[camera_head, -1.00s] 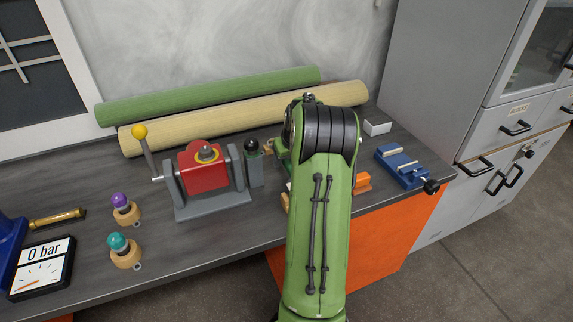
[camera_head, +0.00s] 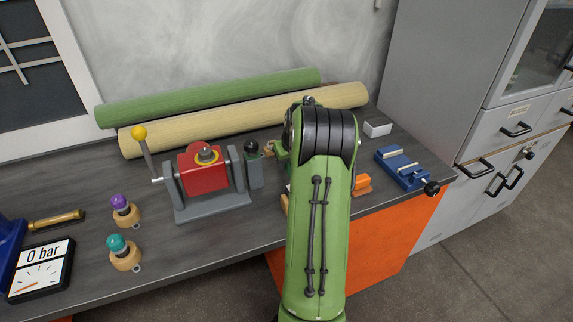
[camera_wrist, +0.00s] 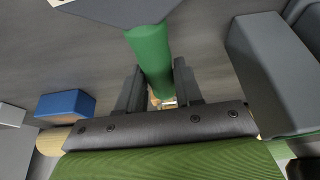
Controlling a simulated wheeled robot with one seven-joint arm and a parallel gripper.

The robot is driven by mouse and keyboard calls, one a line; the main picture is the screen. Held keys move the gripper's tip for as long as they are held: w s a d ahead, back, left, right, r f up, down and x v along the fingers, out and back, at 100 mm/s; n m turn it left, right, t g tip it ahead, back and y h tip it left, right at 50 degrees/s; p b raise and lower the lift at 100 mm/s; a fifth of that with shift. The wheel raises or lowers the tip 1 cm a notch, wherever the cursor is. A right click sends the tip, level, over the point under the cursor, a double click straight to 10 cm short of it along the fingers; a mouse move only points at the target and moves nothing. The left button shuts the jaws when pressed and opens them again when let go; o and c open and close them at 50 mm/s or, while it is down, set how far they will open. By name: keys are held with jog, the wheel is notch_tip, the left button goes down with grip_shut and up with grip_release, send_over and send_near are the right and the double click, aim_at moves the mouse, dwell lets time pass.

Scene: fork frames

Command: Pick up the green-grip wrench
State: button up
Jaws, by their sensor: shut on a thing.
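In the wrist view, the green grip of the wrench (camera_wrist: 150,52) is a smooth green cylinder. It runs down from the top middle to between the fingers of my gripper (camera_wrist: 159,88). My gripper is shut on this grip, with one dark finger on each side. A small bright metallic bit shows below the grip between the fingers. The rest of the wrench is hidden. In the head view my green arm covers both the gripper and the wrench.
A red and grey vise-like device (camera_head: 204,172) stands left of my arm. A blue vise (camera_head: 402,168) and an orange block (camera_head: 361,184) are to its right. Green (camera_head: 210,94) and tan (camera_head: 250,109) rolls lie along the wall. A grey block (camera_wrist: 268,65) is right of the gripper.

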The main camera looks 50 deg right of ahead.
grip_shut()
notch_tip(320, 180, up, 11)
jog(key=p, duration=0.4)
jog(key=shift+f, duration=0.15)
jog(key=shift+o, duration=1.7)
grip_release()
grip_shut()
